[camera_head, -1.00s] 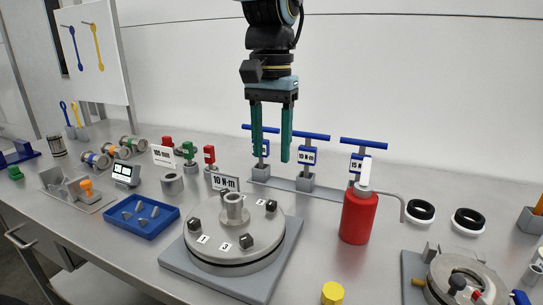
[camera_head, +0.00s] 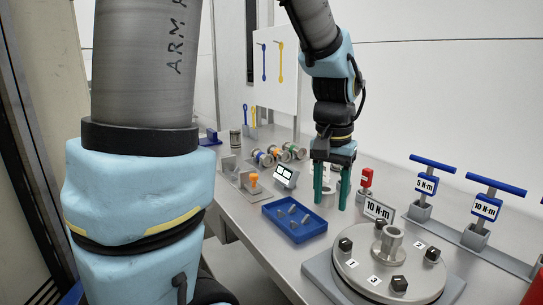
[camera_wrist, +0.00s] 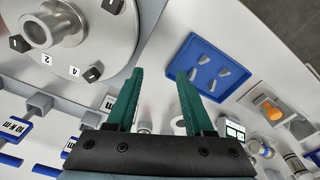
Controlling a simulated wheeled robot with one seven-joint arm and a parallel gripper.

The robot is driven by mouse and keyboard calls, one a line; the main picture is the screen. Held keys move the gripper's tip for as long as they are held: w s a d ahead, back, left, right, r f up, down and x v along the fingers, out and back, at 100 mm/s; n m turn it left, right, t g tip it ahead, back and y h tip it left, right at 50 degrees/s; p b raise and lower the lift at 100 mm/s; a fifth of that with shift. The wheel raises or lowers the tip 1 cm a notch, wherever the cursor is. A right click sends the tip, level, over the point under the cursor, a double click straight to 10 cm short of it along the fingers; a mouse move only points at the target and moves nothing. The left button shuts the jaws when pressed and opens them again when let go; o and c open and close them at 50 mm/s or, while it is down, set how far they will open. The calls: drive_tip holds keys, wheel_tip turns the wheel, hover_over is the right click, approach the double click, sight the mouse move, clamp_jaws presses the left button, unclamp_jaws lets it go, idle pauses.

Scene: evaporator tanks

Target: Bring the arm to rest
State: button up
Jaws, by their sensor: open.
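My gripper (camera_head: 331,196) is open and empty, its two green fingers pointing down above the bench. In the head view it hangs between the blue tray (camera_head: 295,237) and the round grey tank lid (camera_head: 390,265), in front of a grey cylinder that it partly hides. In the wrist view the open fingers (camera_wrist: 155,90) have nothing between them but bench top. The tank lid shows there at upper left (camera_wrist: 72,45) and the blue tray at right (camera_wrist: 208,68). My arm's large blue and grey links fill the left of the head view.
Torque tools with blue T-handles (camera_head: 487,204) stand at right behind the lid. A red-topped piece (camera_head: 365,183) and a "10 N·m" sign (camera_head: 379,210) stand close to the gripper. Several spools (camera_head: 280,155), a small display (camera_head: 286,176) and an orange-knobbed fixture (camera_head: 253,181) are farther back.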

drive_tip(key=a+f, duration=0.1)
drive_tip(key=a, duration=0.2)
drive_tip(key=w+a+f+n, duration=0.1)
drive_tip(key=a, duration=0.1)
drive_tip(key=a+f+n, duration=0.1)
drive_tip(key=a, duration=0.2)
drive_tip(key=shift+w+a+f, duration=0.1)
drive_tip(key=shift+w+a, duration=0.15)
drive_tip(key=shift+a, duration=0.05)
drive_tip(key=s+a+f+n, duration=0.1)
drive_tip(key=a+f, duration=0.1)
drive_tip(key=a, duration=0.3)
drive_tip(key=a+f+n+t, duration=0.1)
drive_tip(key=a+n, duration=0.1)
drive_tip(key=a, duration=0.3)
drive_tip(key=shift+s+a+f, duration=0.3)
drive_tip(key=shift+s+f, duration=0.05)
drive_tip(key=shift+f, duration=0.05)
